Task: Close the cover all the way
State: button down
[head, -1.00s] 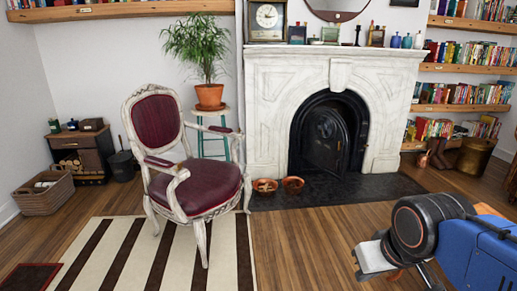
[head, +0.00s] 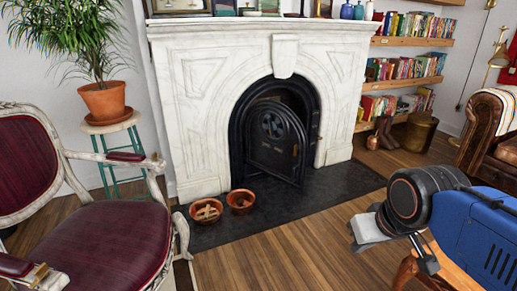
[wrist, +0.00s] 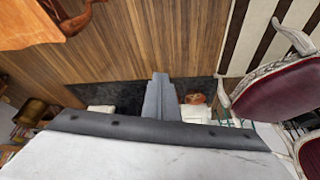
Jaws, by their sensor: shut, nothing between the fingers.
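The cover (head: 274,140) is a black arched metal door with a round vent, in the opening of the white marble fireplace (head: 195,90). It stands ajar: its right edge is swung out toward me, and a dark gap shows between it and the right side of the black arched frame (head: 238,130). My gripper (head: 362,232) is at the lower right of the head view, in front of the fireplace and well apart from the cover. In the wrist view my gripper (wrist: 160,95) has its fingers together and empty. I cannot make out the cover there.
Two terracotta bowls (head: 207,210) (head: 240,201) sit on the dark hearth (head: 330,195) left of the cover. A red armchair (head: 110,235) and a plant on a stool (head: 110,130) stand at left. Wooden floor before the hearth is clear. A leather armchair (head: 490,125) stands at right.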

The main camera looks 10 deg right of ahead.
aim_at(276, 157)
jog(key=i+l, duration=0.2)
jog(key=i, duration=0.25)
jog(key=i+l, duration=0.2)
jog(key=i, duration=0.25)
